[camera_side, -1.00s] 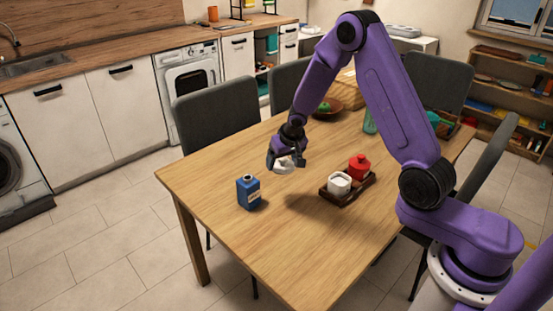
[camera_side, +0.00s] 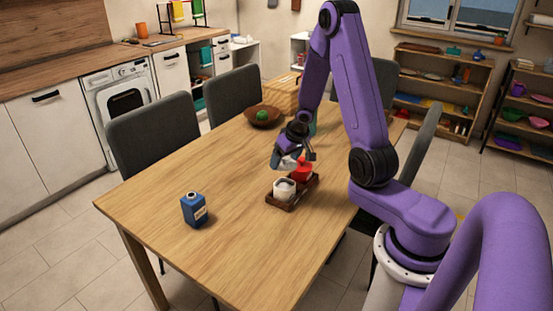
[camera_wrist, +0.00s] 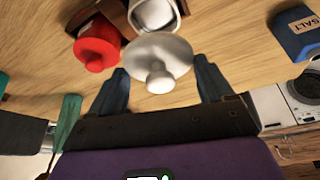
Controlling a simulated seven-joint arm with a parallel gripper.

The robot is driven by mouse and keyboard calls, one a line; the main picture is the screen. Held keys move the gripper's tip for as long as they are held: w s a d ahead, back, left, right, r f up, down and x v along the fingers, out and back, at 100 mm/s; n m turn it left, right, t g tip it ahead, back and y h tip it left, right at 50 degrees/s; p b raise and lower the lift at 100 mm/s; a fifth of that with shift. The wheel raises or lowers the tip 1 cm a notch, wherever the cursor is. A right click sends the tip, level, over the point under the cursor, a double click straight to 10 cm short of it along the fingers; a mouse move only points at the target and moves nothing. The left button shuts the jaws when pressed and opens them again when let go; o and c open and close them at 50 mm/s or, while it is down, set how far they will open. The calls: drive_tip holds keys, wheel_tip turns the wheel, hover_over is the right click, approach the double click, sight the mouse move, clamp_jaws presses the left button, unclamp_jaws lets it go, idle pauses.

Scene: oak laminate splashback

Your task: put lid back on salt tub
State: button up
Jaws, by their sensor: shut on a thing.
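My gripper (camera_side: 293,159) is shut on a white round lid (camera_wrist: 158,60) with a knob, held above the table. In the side view the lid (camera_side: 286,163) is just behind the white tub (camera_side: 284,190) and partly covered by my fingers. The white tub stands open in a dark wooden tray (camera_side: 290,201), with pale contents showing. In the wrist view the tub (camera_wrist: 155,14) is at the top edge, partly cut off, with the lid close below it in the picture. I cannot tell the exact height gap between them.
A red lidded tub (camera_side: 303,171) stands in the same tray, close to my gripper. A bowl (camera_side: 263,116) sits further back. The table's front is clear.

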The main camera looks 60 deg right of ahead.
drive_tip(key=shift+f, duration=3.05)
drive_tip(key=shift+f, duration=0.15)
drive_tip(key=o, duration=0.9)
drive_tip(key=shift+r, duration=3.5)
